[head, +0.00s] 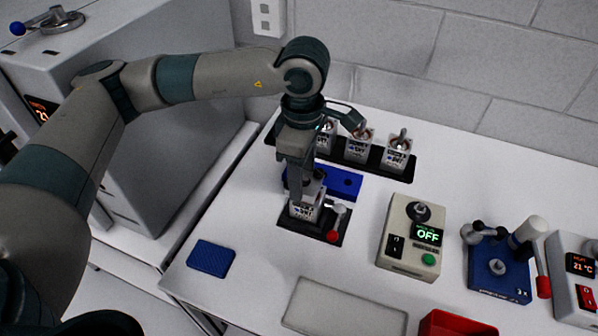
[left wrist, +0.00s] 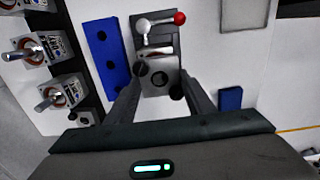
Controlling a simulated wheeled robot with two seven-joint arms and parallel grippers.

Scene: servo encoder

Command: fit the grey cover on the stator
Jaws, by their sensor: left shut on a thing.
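The stator (head: 306,207), a small box with a white printed label, stands in a dark fixture (head: 337,225) on the table. In the left wrist view, a copper-coloured ring (left wrist: 154,53) shows at the stator. My left gripper (head: 303,188) points down right over the stator, with its fingers shut on a grey piece, seemingly the grey cover (left wrist: 160,74). In the left wrist view, the cover is between the fingertips and overlaps the stator area. I cannot tell whether it touches or is seated. In the head view, the fingers mostly hide it.
The fixture has a lever with a red knob (head: 332,237). A blue holed rack (head: 345,183) lies just behind. A black rack with several units (head: 396,153) stands at the back. A control box (head: 408,240) and blue press (head: 499,270) are right. A blue pad (head: 211,258) lies front left.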

